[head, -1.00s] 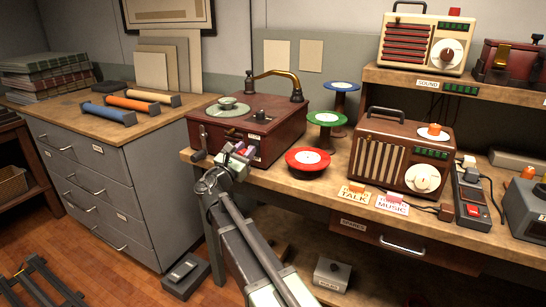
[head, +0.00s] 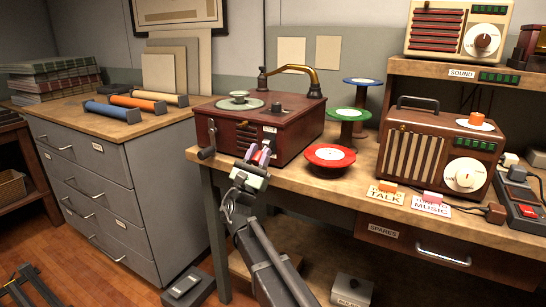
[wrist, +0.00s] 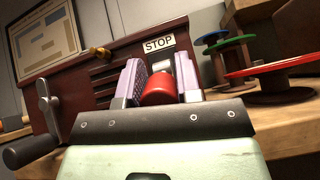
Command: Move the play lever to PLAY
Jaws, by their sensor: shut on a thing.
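The dark red wooden record player (head: 300,140) stands at the left end of the bench, its front facing me. My gripper (head: 258,156) is at its front panel, with pinkish finger pads. In the wrist view my gripper (wrist: 159,85) has a red rounded knob (wrist: 158,91) between its fingers, apparently the play lever's end. A grey metal piece (wrist: 160,64) shows just behind the knob. A white STOP label (wrist: 158,44) is on the panel just above. The rest of the lever is hidden by the fingers, and I cannot make out a PLAY label.
A red-topped spool (head: 330,157) and green-topped spool (head: 348,115) stand to the right. A brown radio (head: 437,150) is farther right. Floor at lower left is partly clear.

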